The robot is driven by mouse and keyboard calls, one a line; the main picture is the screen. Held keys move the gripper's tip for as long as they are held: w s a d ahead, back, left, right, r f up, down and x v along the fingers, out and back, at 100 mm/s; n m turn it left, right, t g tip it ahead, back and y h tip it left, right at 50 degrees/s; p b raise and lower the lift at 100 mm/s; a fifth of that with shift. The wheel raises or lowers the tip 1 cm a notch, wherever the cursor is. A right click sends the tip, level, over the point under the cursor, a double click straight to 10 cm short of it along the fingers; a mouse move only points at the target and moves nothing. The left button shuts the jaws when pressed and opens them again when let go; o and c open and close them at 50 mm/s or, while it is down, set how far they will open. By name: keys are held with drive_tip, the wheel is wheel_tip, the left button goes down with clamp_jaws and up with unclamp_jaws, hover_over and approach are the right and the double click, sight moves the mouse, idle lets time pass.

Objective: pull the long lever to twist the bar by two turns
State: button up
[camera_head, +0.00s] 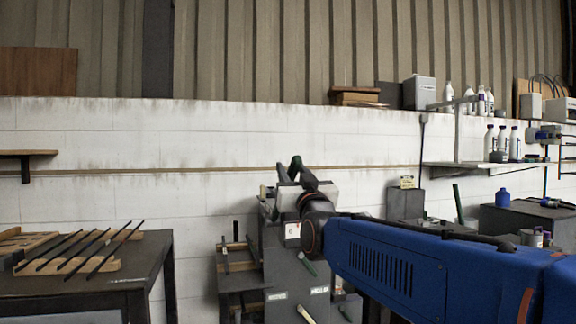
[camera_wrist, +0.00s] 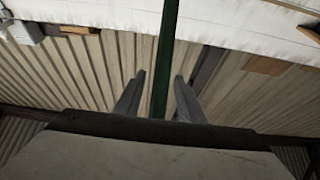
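My gripper (camera_wrist: 157,78) shows in the wrist view with its two grey fingers apart. A long dark green lever (camera_wrist: 168,30) runs between the fingers, with a visible gap on each side. In the head view a green piece of the lever (camera_head: 297,162) shows at the end of my arm, by my gripper (camera_head: 288,172). A grey machine (camera_head: 290,285) with labels stands behind and below my wrist. The bar to be twisted is not clearly visible; my arm hides part of the machine.
A dark table (camera_head: 120,278) at the left holds several thin black bars (camera_head: 95,250) on wooden blocks. A smaller dark stand (camera_head: 238,280) is left of the machine. At the right are a grey box (camera_head: 405,204), a shelf with bottles (camera_head: 490,163) and a dark workbench (camera_head: 530,220).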

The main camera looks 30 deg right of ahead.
drive_tip(key=shift+x, duration=2.1)
clamp_jaws()
